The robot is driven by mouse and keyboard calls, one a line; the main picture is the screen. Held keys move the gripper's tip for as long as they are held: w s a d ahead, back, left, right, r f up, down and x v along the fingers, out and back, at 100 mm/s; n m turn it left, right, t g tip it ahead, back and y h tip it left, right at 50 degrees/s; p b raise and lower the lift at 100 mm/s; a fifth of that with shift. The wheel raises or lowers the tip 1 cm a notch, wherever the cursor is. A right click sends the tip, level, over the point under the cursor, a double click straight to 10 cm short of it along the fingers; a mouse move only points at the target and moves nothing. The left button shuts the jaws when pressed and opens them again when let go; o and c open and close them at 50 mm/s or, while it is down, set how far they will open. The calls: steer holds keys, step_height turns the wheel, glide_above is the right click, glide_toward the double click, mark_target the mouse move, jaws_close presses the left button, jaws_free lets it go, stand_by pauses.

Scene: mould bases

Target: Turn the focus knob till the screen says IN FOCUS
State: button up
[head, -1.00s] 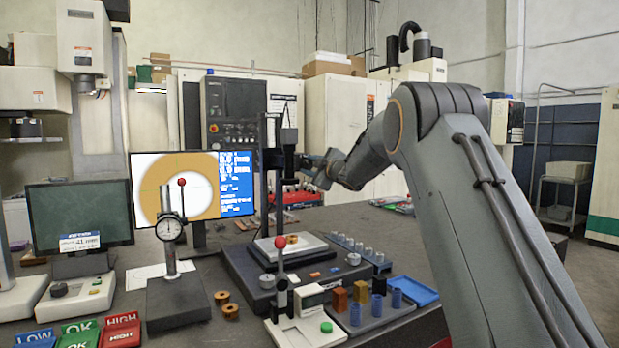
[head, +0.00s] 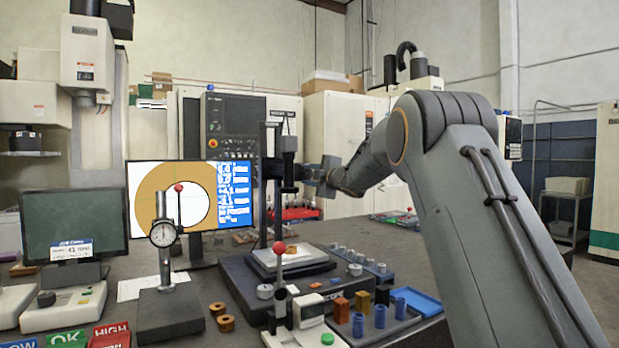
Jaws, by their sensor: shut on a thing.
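The screen (head: 148,178) stands behind the bench instruments. It shows an orange ring around a white disc with a crisp dark inner edge, and a blue readout panel (head: 235,190) at its right. The panel's lower line is too small to read surely. The measuring microscope (head: 270,200) stands right of the screen, its dark head above a pale stage (head: 290,258) with a small brass ring (head: 291,248) on it. My gripper (head: 309,174) reaches in from the right and is shut on the focus knob at the microscope's head. The knob itself is mostly hidden by the jaws.
A dial gauge stand (head: 165,235) with a red-topped lever is in front of the screen. Another red-topped lever (head: 279,249) stands before the microscope. A grey tray of coloured pieces (head: 385,323) and a blue tray (head: 416,301) lie at front right.

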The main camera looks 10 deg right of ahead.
steer(key=o, duration=1)
steer(key=shift+o, duration=0.2)
steer(key=shift+s, duration=0.1)
steer(key=b+v, duration=0.2)
steer(key=v, duration=0.5)
steer(key=shift+s, duration=0.3)
steer(key=shift+r, duration=0.1)
